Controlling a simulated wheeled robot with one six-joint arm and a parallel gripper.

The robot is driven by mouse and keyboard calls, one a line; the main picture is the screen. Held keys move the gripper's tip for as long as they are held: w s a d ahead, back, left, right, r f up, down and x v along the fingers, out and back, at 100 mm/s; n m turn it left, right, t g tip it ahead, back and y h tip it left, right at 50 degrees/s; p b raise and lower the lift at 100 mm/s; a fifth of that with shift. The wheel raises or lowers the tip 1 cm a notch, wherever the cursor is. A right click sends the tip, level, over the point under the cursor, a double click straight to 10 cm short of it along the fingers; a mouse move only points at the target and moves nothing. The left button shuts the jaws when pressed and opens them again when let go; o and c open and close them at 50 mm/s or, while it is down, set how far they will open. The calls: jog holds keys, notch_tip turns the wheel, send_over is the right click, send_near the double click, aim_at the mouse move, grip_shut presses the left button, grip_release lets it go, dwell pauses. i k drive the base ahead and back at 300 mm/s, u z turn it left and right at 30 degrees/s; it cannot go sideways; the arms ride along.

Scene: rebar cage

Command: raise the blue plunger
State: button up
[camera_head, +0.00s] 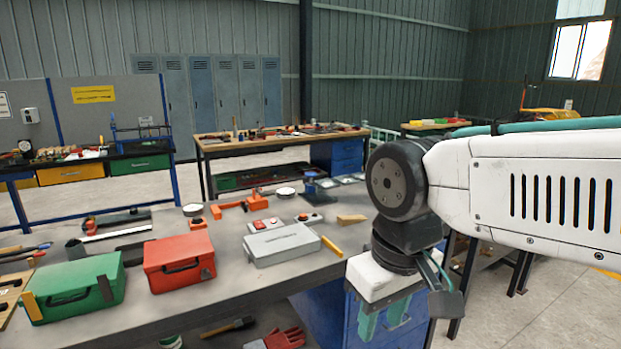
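A small dark blue upright piece (311,183), which I take for the blue plunger, stands on the grey workbench (215,275) near its far right edge. It is small in the picture, and I cannot tell how high its top sits. My gripper (383,322) hangs at the end of my white arm, off the bench's right side. It points down, with two teal fingers apart and nothing seen between them. It is nearer to me than the blue piece, to its right, and well apart from it.
On the bench are a green box (75,285), a red box (179,262), a light grey case (281,243), a red-button control box (309,218), an orange tool (240,205), a yellow stick (331,246) and a wooden wedge (351,219). Red gloves (284,339) lie below.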

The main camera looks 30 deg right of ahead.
aim_at(310, 175)
jog(key=k, duration=0.55)
jog(key=z, duration=0.85)
jog(key=i, duration=0.7)
jog(key=z, duration=0.75)
jog(key=i, duration=0.85)
jog(key=u, duration=0.75)
jog(key=i, duration=0.9)
jog(key=u, duration=0.85)
